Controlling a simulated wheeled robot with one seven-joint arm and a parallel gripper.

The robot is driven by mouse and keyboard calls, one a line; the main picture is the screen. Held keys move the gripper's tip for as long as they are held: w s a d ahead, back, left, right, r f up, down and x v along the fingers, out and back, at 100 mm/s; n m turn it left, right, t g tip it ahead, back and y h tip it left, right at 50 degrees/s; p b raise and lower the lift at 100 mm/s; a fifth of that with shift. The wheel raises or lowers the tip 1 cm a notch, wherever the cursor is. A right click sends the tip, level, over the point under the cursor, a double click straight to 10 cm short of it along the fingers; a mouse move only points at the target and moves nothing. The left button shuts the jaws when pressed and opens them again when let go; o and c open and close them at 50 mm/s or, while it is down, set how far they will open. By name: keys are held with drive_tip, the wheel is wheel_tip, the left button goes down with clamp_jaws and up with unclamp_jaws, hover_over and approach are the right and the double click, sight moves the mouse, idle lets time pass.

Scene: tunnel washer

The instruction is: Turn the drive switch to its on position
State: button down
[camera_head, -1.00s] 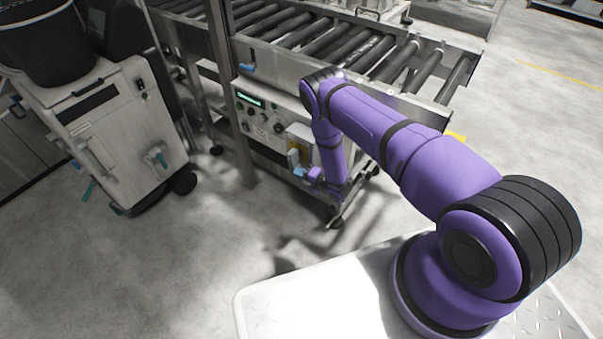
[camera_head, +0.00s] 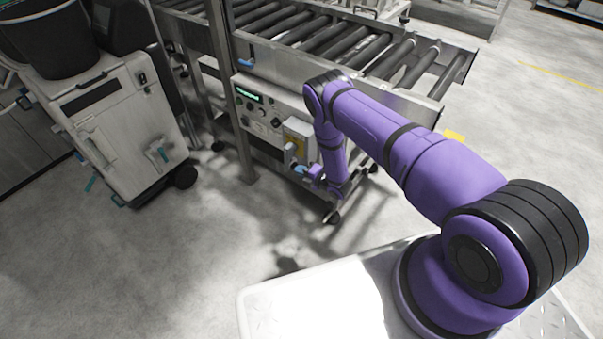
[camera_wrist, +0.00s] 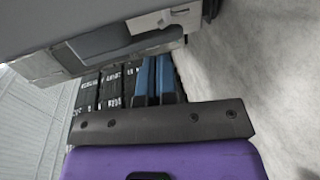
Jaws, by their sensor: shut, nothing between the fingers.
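The control box with a yellow plate and a grey handle, apparently the drive switch (camera_head: 291,146), sits at the lower right of the control panel (camera_head: 262,117) under the roller conveyor. My gripper (camera_head: 300,169) is just below this box in the head view, its blue fingertips showing. In the wrist view the blue fingers (camera_wrist: 155,78) are together and hold nothing. A grey box with a light projecting part (camera_wrist: 170,18) fills the top of the wrist view, beyond the fingertips. Whether the fingers touch the switch cannot be told.
The roller conveyor (camera_head: 345,40) runs above the panel, and a steel post (camera_head: 236,110) stands left of it. A pale wheeled cabinet (camera_head: 120,125) stands at the left. Open concrete floor (camera_head: 190,250) lies in front.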

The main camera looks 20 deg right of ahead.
drive_tip(key=f+v, duration=0.2)
drive_tip(key=v, duration=0.8)
drive_tip(key=shift+s+d, duration=0.35)
